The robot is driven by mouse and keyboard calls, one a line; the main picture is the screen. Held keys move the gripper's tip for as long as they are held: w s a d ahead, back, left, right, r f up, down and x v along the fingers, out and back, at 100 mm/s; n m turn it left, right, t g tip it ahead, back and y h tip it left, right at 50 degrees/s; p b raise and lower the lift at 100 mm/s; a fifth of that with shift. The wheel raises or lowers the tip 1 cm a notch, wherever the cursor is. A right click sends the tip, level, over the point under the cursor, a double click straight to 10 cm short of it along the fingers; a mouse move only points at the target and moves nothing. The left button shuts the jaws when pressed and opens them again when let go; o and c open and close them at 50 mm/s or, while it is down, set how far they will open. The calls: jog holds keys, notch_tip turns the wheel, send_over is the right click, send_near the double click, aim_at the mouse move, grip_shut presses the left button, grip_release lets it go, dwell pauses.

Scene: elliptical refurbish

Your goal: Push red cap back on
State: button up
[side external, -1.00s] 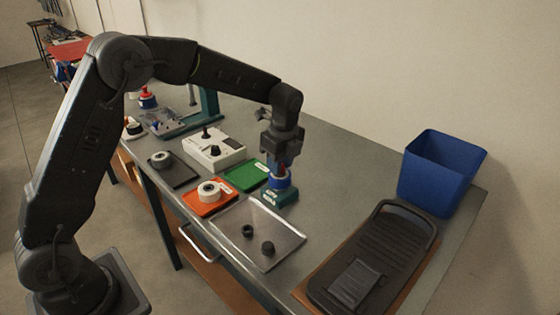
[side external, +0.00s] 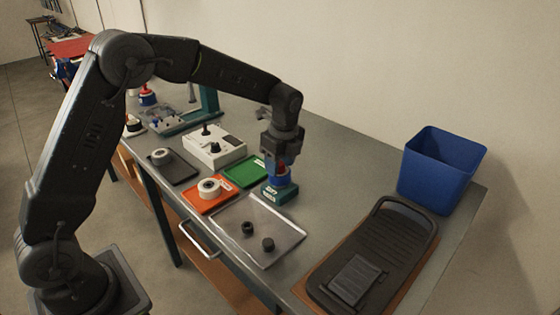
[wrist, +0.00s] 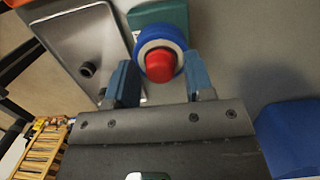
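The red cap (wrist: 160,66) shows in the wrist view on top of a round part with a blue and white ring (wrist: 146,36). This part stands on a teal block (wrist: 160,12); the block also shows in the side view (side external: 279,194). My gripper (wrist: 160,64) is just above, with its two blue fingers apart on either side of the cap. A gap shows between each finger and the cap in the wrist view. In the side view my gripper (side external: 281,160) hides part of the cap. How far the cap is seated cannot be told.
A metal tray (side external: 285,222) with two small dark parts lies in front of the block. A green tray (side external: 248,171) and an orange tray (side external: 194,203) with a white ring are to the left. A blue bin (side external: 440,175) and a dark ribbed panel (side external: 372,250) stand to the right.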

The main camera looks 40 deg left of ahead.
jog(key=shift+o, duration=1)
notch_tip(320, 180, up, 14)
jog(key=d, duration=0.1)
jog(key=shift+d, duration=0.4)
jog(key=shift+f, duration=0.1)
